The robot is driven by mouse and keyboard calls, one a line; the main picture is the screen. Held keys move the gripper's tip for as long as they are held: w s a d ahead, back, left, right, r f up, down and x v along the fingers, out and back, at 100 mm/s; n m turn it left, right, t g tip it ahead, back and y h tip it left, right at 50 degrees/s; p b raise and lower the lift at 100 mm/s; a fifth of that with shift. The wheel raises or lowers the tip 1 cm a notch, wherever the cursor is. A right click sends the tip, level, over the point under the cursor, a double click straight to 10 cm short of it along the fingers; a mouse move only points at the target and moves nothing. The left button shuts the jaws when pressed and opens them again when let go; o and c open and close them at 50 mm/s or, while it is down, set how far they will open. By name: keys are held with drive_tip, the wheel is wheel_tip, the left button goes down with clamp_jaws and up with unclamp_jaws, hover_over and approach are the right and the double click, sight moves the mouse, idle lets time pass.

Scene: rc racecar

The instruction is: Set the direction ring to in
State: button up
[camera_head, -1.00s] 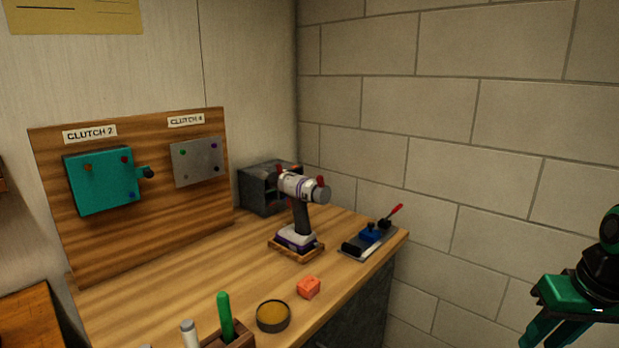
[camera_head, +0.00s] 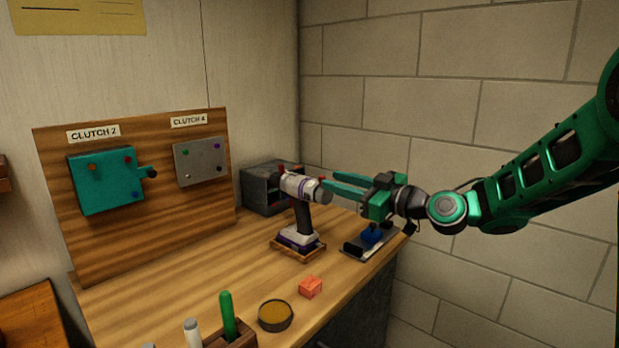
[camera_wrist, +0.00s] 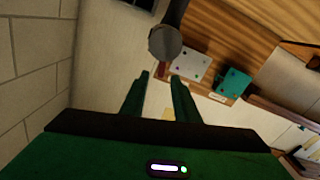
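A white and grey power drill (camera_head: 300,187) stands upright on its battery in a small wooden tray (camera_head: 302,251). Its round grey front end (camera_head: 312,191) faces right, with small red tabs near its top. The direction ring cannot be told apart for certain at this size. My gripper (camera_head: 333,181) points left at the drill's front, its green fingers spread apart and empty. The wrist view shows the grey front end (camera_wrist: 165,42) just beyond the open fingertips, a little above them in the picture. Whether the fingertips touch the drill cannot be told.
A board (camera_head: 150,215) with a teal box (camera_head: 106,182) and a grey plate (camera_head: 200,161) stands behind left. A dark bin (camera_head: 256,190) is behind the drill. A blue-topped tool plate (camera_head: 360,245) lies below my gripper. An orange block (camera_head: 310,287) and round tin (camera_head: 275,315) stand in front.

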sight(310, 181)
drive_tip(key=x, duration=0.9)
drive_tip(key=shift+w+a, duration=0.1)
clamp_jaws()
